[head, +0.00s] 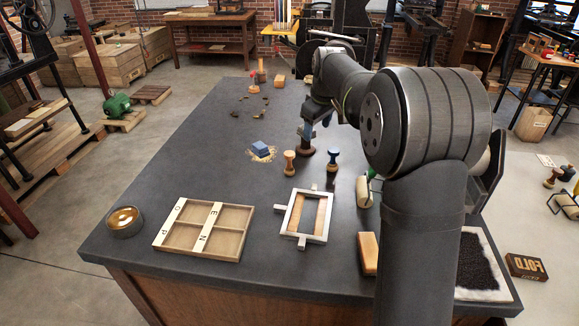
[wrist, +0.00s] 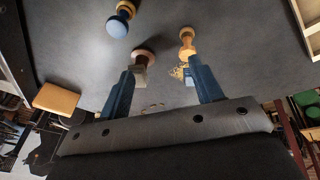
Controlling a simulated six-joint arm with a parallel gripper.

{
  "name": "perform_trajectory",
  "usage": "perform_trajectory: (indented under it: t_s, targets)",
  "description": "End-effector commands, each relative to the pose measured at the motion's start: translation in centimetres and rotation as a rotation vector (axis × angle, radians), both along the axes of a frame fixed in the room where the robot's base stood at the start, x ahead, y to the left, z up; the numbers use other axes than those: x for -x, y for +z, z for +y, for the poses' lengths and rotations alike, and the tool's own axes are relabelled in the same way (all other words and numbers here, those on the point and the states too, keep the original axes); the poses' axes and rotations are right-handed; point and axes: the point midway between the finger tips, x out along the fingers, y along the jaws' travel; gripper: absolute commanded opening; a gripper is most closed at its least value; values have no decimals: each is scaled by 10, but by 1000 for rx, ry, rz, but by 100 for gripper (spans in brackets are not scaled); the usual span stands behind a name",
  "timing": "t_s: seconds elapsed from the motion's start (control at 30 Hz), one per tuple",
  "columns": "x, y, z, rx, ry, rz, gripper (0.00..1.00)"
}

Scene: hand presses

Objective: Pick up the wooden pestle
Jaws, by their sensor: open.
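A pale wooden piece with a narrow waist and rounded ends (head: 289,163) stands upright on the dark table and looks most like the pestle. It also shows in the wrist view (wrist: 187,43), beyond the right fingertip. A similar piece with a dark blue end (head: 333,161) stands to its right; the wrist view shows it at the upper left (wrist: 118,26). A brown round-based piece (head: 306,150) stands under my gripper (head: 315,126). In the wrist view my gripper (wrist: 163,68) has its blue fingers apart, with nothing held between them.
A blue block (head: 261,148) lies on straw-coloured bits. A wooden type tray (head: 205,230), a metal frame (head: 303,216), a round tin (head: 125,221) and a wooden block (head: 368,252) occupy the front. The left middle of the table (head: 190,140) is clear.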

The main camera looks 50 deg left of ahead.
Motion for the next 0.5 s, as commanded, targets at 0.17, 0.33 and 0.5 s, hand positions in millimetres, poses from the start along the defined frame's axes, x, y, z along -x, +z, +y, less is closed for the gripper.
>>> perform_trajectory:
  t_s: [0.17,0.33,0.5]
  targets:
    - [26,21,14,-95,-66,145,59]
    - [33,15,22,-114,-81,183,59]
    - [33,-17,35,-112,-80,182,59]
